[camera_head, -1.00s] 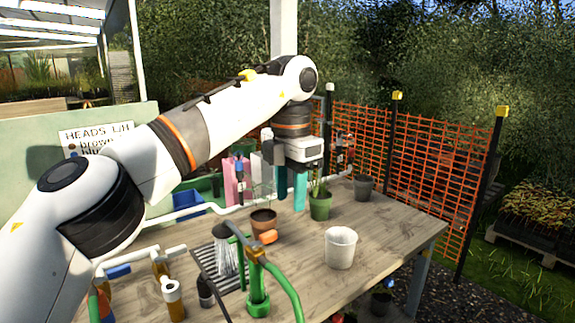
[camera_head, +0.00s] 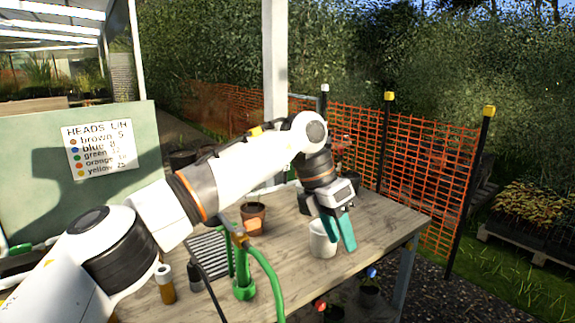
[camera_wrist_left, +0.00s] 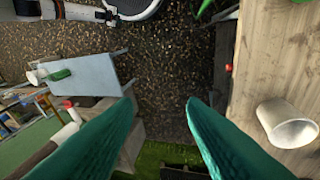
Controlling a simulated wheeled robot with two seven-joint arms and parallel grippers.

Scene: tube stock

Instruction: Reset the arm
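My left arm reaches in from the left across the wooden table. My left gripper (camera_head: 338,232) has teal fingers pointing down near the table's right side, overlapping the white pot (camera_head: 320,242) in the head view. In the left wrist view the two fingers (camera_wrist_left: 160,102) are well apart with nothing between them, only gravel ground beyond. The white pot lies to their right there (camera_wrist_left: 290,126), apart from the fingers. My right gripper is not in view.
A brown pot (camera_head: 253,217) stands on the table (camera_head: 375,225), with a green tap stand (camera_head: 243,288) and hose in front. A sign (camera_head: 98,150) is on the green board at left. Orange netting (camera_head: 425,175) runs behind the table. Plants stand below the table's front edge.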

